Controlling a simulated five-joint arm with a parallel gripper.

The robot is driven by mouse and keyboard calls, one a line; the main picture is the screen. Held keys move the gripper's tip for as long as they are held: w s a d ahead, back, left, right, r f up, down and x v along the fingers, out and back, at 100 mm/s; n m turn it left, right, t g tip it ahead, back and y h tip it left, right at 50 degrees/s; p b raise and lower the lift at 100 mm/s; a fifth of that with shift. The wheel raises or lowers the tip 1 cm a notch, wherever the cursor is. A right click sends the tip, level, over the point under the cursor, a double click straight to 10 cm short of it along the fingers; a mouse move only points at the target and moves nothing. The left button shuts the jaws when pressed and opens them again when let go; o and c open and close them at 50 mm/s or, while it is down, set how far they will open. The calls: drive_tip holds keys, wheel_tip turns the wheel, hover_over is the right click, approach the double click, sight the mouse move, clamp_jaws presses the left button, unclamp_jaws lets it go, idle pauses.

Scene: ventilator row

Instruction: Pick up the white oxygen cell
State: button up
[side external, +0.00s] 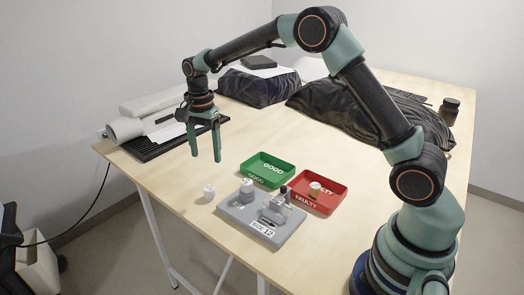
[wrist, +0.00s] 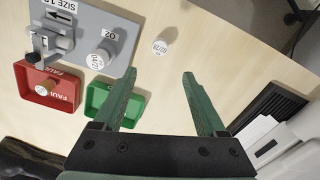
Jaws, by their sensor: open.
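A small white cell (side external: 209,192) stands on the bare table, left of a grey fixture; it also shows in the wrist view (wrist: 160,47), just beyond the fingertips and centred between them. My gripper (side external: 205,158) is open and empty, pointing down and well above the table. Its two green fingers also show in the wrist view (wrist: 159,73). A second whitish cell (wrist: 100,59) sits on the grey fixture (wrist: 122,25) by the mark "O2".
A green tray (side external: 267,170) marked GOOD stands behind the fixture, beside the red FAULTY tray. Dark bags (side external: 257,88) lie at the back. Table around the loose cell is clear.

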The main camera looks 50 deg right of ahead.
sight(209, 187)
wheel_tip(209, 187, down, 7)
drive_tip(key=shift+w+f, duration=0.1)
drive_tip(key=shift+f, duration=0.1)
drive_tip(key=shift+s+a+f, duration=0.1)
drive_tip(key=shift+a+f, duration=0.05)
drive_tip(key=shift+f, duration=1.2)
drive_tip(key=shift+s+a+f, duration=0.1)
drive_tip(key=shift+f, duration=1.25)
clamp_jaws()
